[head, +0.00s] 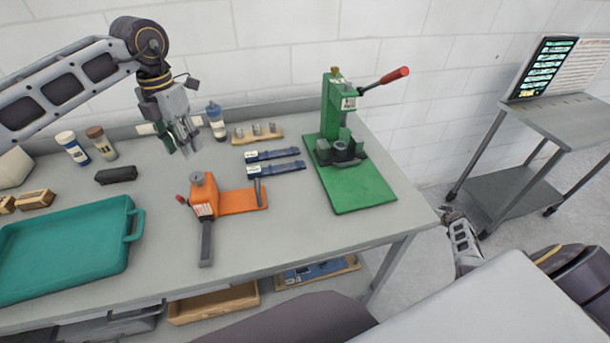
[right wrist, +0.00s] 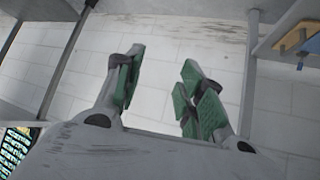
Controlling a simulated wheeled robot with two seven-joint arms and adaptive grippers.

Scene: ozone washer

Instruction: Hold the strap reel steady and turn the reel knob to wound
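The strap reel (head: 205,202) appears to be the orange device on the grey table, with an orange base plate reaching right and a dark grey strap or bar toward the table's front. A grey round knob (head: 197,179) sits on top, and a small red-tipped lever is at its left. My left gripper (head: 181,150) hangs above the table, behind and left of the reel, apart from it; its fingers look spread and empty. My right gripper (right wrist: 160,82) is open and empty, away from the table, with floor between its green-padded fingers.
A green press (head: 345,130) with a red-ended lever stands right of the reel. Blue-grey bars (head: 275,170) lie between them. A teal tray (head: 125,248) is at left; bottles and a black block (head: 116,175) are behind. A grey cart (head: 560,120) stands right.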

